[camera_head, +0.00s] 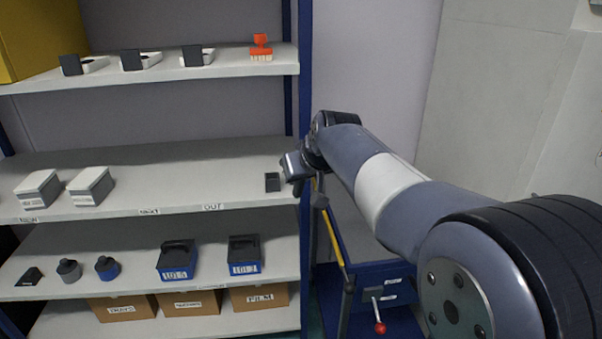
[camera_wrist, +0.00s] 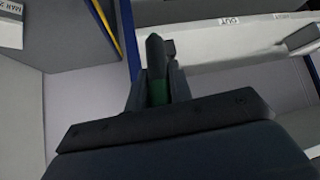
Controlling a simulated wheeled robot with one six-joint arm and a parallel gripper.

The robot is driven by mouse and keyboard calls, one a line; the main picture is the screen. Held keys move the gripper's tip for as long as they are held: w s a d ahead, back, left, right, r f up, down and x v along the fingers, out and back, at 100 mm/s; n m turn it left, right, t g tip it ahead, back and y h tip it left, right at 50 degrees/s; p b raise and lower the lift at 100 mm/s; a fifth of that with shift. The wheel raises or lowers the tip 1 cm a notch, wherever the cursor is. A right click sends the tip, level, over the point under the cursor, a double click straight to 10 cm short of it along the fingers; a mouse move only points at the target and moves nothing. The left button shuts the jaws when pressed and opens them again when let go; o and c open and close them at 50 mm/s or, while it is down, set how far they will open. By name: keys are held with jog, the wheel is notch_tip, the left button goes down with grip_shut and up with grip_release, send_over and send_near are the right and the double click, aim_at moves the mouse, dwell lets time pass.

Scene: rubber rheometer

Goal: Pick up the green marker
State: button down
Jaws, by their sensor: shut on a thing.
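The green marker (camera_wrist: 158,92) shows in the wrist view between my gripper's two fingers. Its green body is low between them and a dark end points away from the wrist. My gripper (camera_wrist: 157,82) is shut on it. In the head view my gripper (camera_head: 296,170) is at the right end of the middle shelf (camera_head: 160,172), beside the blue post. I cannot make out the marker in the head view.
A small dark holder (camera_head: 272,182) stands on the middle shelf just left of my gripper. Two white boxes (camera_head: 90,185) stand farther left. An orange stamp (camera_head: 261,47) is on the upper shelf. Blue bins (camera_head: 244,255) are below.

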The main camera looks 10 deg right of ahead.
jog(key=shift+w+a+r+p, duration=0.1)
jog(key=shift+w+r+p, duration=0.15)
jog(key=shift+p, duration=0.45)
jog(key=shift+s+r+g+p, duration=0.3)
jog(key=shift+s+g+p, duration=0.25)
jog(key=shift+p, duration=0.4)
jog(key=p, duration=0.2)
jog(key=s+g+p, duration=0.1)
jog(key=shift+s+d+r+h+p, duration=0.2)
jog(key=shift+d+r+h+p, duration=0.1)
jog(key=shift+d+r+p, duration=0.1)
jog(key=s+g+p, duration=0.1)
jog(key=p, duration=0.2)
jog(key=shift+s+d+g, duration=0.15)
jog(key=shift+s+g, duration=0.2)
jog(key=shift+s, duration=0.05)
jog(key=shift+d+f, duration=0.1)
